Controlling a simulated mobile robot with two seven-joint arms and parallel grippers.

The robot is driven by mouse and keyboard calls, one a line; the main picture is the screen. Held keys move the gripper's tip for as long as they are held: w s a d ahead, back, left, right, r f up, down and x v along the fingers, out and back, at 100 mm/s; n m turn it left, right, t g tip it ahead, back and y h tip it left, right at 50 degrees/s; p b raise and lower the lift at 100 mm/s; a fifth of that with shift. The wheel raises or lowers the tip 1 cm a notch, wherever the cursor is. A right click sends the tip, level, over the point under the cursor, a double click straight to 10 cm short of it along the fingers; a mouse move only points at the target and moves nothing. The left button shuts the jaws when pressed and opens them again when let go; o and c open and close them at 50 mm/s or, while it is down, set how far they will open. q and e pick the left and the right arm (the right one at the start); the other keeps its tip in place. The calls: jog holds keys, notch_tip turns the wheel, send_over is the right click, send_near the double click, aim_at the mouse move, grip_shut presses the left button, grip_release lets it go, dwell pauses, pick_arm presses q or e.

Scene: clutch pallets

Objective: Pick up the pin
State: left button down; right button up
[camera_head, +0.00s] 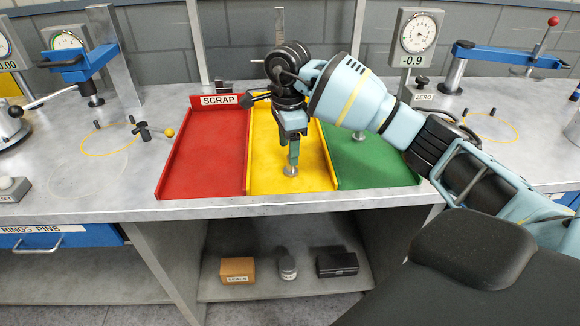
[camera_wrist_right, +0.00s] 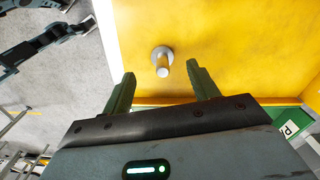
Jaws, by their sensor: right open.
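A small grey metal pin (camera_head: 290,171) with a round flat base stands upright in the yellow tray (camera_head: 262,182), near its front edge. It also shows in the right wrist view (camera_wrist_right: 164,66), centred between the two green fingertips. My right gripper (camera_head: 293,157) points down over the yellow tray, directly above the pin. Its fingers (camera_wrist_right: 162,76) are apart and empty, with the pin's upper end near the gap between their tips. I cannot tell whether the tips touch the pin. My left gripper is not in view.
The red SCRAP tray (camera_head: 205,165) and green tray (camera_head: 375,170) flank the yellow one. Another pin (camera_head: 358,135) stands in the green tray. A dial gauge (camera_head: 418,35) reading -0.9 stands behind. A blue clamp fixture (camera_head: 505,55) is at right. The bench left of the trays has free room.

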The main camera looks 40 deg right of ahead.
aim_at(290, 170)
jog(key=shift+d+f, duration=0.15)
jog(key=shift+f, duration=1.25)
jog(key=shift+d+f, duration=0.15)
jog(key=shift+f, duration=1.25)
jog(key=shift+c, duration=0.4)
jog(key=c, duration=1.1)
jog(key=shift+w+r, duration=0.1)
jog(key=shift+r, duration=0.45)
jog(key=shift+s+a+r, duration=0.1)
jog(key=shift+s+r, duration=0.15)
jog(key=shift+r, duration=0.4)
jog(key=shift+s+a+r, duration=0.1)
jog(key=shift+s+r, duration=0.1)
jog(key=shift+r, duration=0.4)
jog(key=s+a+r, duration=0.1)
jog(key=s+a, duration=0.6)
jog(key=s, duration=0.6)
jog(key=shift+s+r, duration=0.2)
